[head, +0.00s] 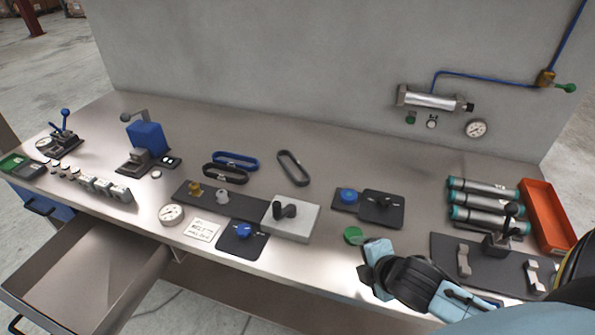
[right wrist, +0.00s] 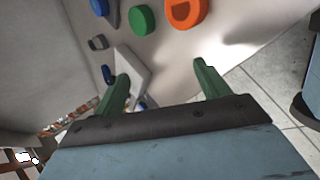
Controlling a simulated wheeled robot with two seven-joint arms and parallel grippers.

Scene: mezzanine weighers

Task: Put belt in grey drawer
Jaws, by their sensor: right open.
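Three belts lie as flattened loops on the steel bench in the head view: a blue belt (head: 236,155), a black belt (head: 226,180) just in front of it, and a dark grey belt (head: 293,168) to their right. The grey drawer (head: 95,270) is pulled out at the lower left, and the part of its inside that shows is empty. My right gripper (head: 373,270) is over the front right of the bench, well right of the belts. In the right wrist view its green fingers (right wrist: 160,88) are apart with nothing between them. My left gripper is not in view.
A green disc (head: 354,235) lies near my right gripper; an orange piece (right wrist: 185,12) shows in the wrist view. A grey block with a black handle (head: 292,218) and dark plates stand mid-bench. Cylinders (head: 485,200) and an orange tray (head: 547,215) are at right. A wall closes the back.

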